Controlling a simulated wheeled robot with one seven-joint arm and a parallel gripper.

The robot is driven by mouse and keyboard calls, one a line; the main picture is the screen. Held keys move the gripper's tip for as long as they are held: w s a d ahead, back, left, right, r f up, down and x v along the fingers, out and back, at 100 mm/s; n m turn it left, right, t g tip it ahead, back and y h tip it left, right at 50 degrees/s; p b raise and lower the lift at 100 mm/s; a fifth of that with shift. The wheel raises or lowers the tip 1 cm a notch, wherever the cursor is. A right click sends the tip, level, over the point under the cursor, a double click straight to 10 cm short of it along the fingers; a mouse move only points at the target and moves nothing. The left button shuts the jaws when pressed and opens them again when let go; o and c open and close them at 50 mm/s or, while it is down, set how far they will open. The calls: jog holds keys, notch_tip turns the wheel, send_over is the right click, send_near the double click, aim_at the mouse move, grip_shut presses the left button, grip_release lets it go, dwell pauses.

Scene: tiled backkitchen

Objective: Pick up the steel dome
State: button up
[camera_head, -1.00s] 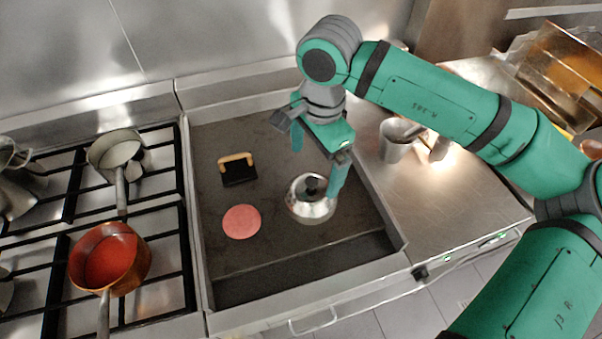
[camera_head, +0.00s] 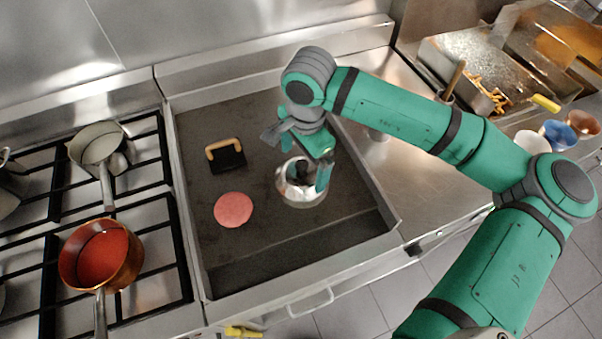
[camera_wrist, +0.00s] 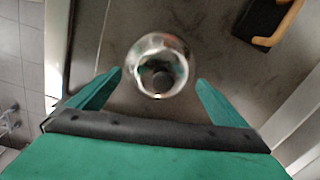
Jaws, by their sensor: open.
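The steel dome (camera_head: 300,195) is a shiny, round cover with a dark knob, sitting on the dark griddle (camera_head: 240,255). In the head view my gripper is just above it and hides part of its top. In the wrist view the dome (camera_wrist: 158,50) lies ahead of and roughly centred between my two fingers, with its dark knob toward me. My gripper (camera_wrist: 160,78) is open and empty, its green fingers spread to either side. In the head view my gripper (camera_head: 303,165) points down. I cannot tell how much height separates the fingers from the dome.
A pink round patty (camera_head: 233,210) and a black press with a wooden handle (camera_head: 226,157) lie left of the dome. The griddle has raised steel edges. Gas burners with a copper pan (camera_head: 101,255) and a steel pot (camera_head: 100,150) stand further left.

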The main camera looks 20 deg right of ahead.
jog(key=shift+w+f, duration=0.1)
jog(key=shift+f, duration=0.6)
jog(key=shift+w, duration=0.2)
jog(key=shift+c, duration=0.5)
jog(key=shift+s+d, duration=0.2)
jog(key=c, duration=1)
jog(key=shift+s+a+f, duration=0.1)
jog(key=shift+a, duration=0.2)
jog(key=c, duration=0.3)
jog(key=shift+c, duration=0.2)
